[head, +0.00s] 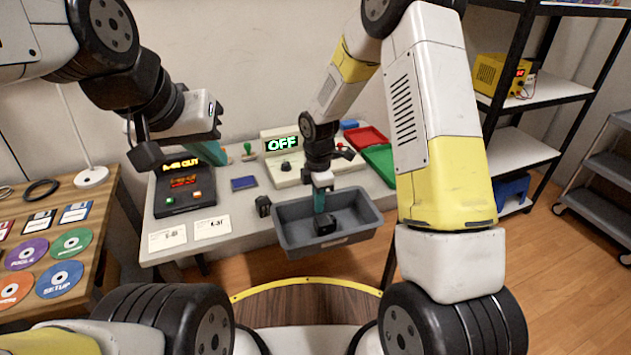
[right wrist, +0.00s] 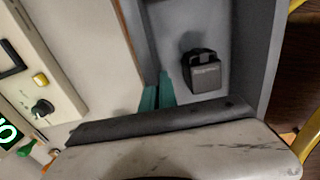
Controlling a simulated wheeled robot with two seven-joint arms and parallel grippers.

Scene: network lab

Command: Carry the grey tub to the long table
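The grey tub (head: 292,241) is at the front edge of the white-topped table, with a small black block (head: 325,224) inside. I cannot tell whether the tub rests on the table or hangs clear of it. My right gripper (head: 321,200) points down at the tub's far wall, one finger in front of it. In the right wrist view its teal fingers (right wrist: 157,92) are close together at the tub's rim, and the block (right wrist: 203,72) lies beyond.
A wooden table (head: 95,225) with discs stands left. A shelf rack (head: 545,90) stands right, with open floor before it.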

